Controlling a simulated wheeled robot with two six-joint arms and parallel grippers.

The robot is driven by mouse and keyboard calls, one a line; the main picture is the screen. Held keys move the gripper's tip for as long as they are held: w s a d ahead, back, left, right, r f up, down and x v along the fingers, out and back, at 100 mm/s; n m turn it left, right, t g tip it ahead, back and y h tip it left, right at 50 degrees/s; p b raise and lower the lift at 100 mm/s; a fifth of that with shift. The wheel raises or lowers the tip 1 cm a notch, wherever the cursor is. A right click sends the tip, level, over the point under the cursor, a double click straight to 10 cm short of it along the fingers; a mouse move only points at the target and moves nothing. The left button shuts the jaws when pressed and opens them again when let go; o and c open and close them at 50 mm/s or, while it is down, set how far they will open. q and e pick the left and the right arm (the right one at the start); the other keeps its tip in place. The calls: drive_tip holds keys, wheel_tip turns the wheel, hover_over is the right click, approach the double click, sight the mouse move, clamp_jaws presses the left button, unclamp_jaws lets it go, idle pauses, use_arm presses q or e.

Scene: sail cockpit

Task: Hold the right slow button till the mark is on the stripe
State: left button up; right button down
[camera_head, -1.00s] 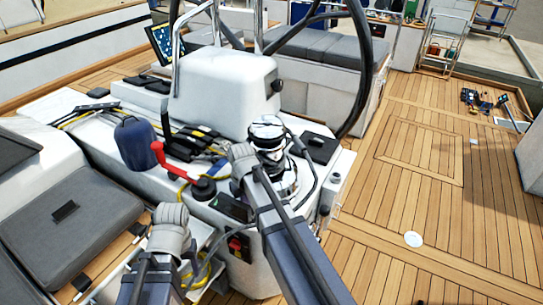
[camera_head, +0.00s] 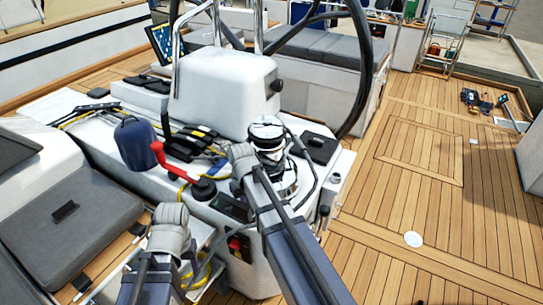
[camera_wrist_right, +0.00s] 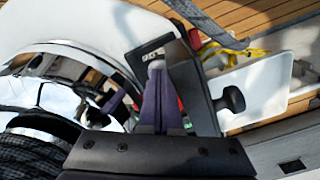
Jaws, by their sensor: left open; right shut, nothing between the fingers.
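The dark control panel (camera_head: 232,207) sits on the front of the white cockpit console, beside the winch (camera_head: 268,135). In the right wrist view a dark housing with a small display (camera_wrist_right: 150,47) lies at the tips of my right gripper (camera_wrist_right: 156,65). Its purple fingers are shut with nothing between them. The tips are at the lower edge of the display, and they hide any button there. I cannot make out the mark or stripe. My left gripper (camera_head: 192,262) is open, low in front of the console, partly hidden by its wrist.
A red lever (camera_head: 165,160) and a blue-covered winch (camera_head: 136,143) stand on the console to the left. A red switch (camera_head: 238,246) is below the panel. A grey cushion (camera_head: 75,225) lies at left. The teak deck (camera_head: 400,200) at right is mostly clear.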

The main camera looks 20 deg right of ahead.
idle(0.5)
wheel_tip(320, 180, up, 9)
drive_tip(key=p, duration=0.9)
drive_tip(key=s+a+r+n+h+p, duration=0.1)
drive_tip(key=s+a+r+n+p, duration=0.1)
drive_tip(key=s+a, duration=0.8)
drive_tip(key=s, duration=0.4)
drive_tip(key=shift+s+a+r, duration=0.15)
drive_tip(key=shift+a, duration=0.1)
